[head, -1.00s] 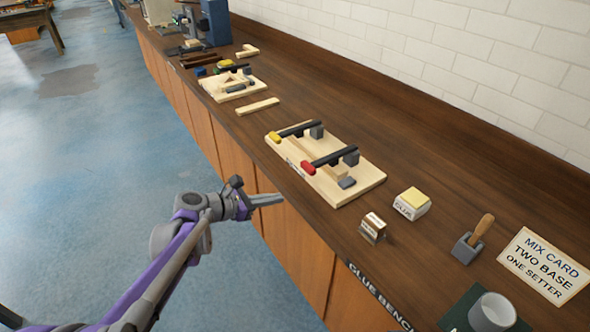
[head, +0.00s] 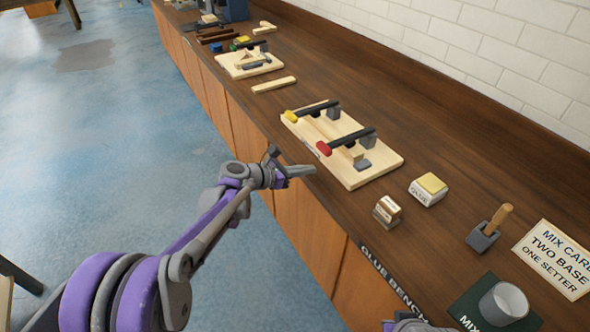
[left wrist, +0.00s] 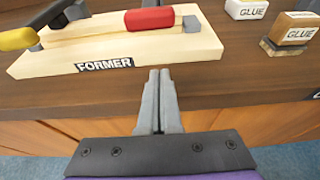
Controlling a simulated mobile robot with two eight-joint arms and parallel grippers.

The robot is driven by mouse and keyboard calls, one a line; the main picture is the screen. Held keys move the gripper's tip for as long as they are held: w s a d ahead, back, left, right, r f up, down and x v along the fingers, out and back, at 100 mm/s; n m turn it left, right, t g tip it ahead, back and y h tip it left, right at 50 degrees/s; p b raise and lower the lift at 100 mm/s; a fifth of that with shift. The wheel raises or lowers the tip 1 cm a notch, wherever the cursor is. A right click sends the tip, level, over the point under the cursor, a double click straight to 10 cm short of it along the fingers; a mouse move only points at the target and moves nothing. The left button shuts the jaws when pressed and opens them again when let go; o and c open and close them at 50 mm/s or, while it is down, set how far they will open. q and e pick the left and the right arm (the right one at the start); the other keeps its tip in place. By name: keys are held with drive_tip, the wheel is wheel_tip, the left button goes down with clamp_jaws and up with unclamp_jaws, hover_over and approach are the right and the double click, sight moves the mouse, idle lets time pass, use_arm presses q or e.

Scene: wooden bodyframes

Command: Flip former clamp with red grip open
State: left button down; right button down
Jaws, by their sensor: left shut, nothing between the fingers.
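The former (head: 365,176) is a pale wooden board on the bench, with a label reading FORMER on its front edge. Two dark clamp arms cross it. The clamp with the red grip (head: 324,148) is the nearer one, its bar lying low across the board; the red grip also shows in the left wrist view (left wrist: 149,19). The clamp with the yellow grip (head: 291,116) is beside it, farther along. My left gripper (head: 311,170) is shut and empty, just in front of the former's front edge, apart from the red grip. In the left wrist view its fingers (left wrist: 159,80) are together.
Two glue blocks (head: 428,189) (head: 387,210) stand right of the former. Beyond are a holder with a wooden-handled tool (head: 484,236), a mix card (head: 556,258) and a grey cup (head: 503,303). A loose wooden strip (head: 273,85) and another board (head: 248,64) lie farther back.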

use_arm(q)
drive_tip(key=x, duration=0.4)
drive_tip(key=r, duration=0.3)
drive_tip(key=shift+s+a+p, duration=0.1)
drive_tip(key=shift+a+p, duration=0.1)
drive_tip(key=shift+p, duration=0.2)
drive_tip(key=shift+r, duration=0.6)
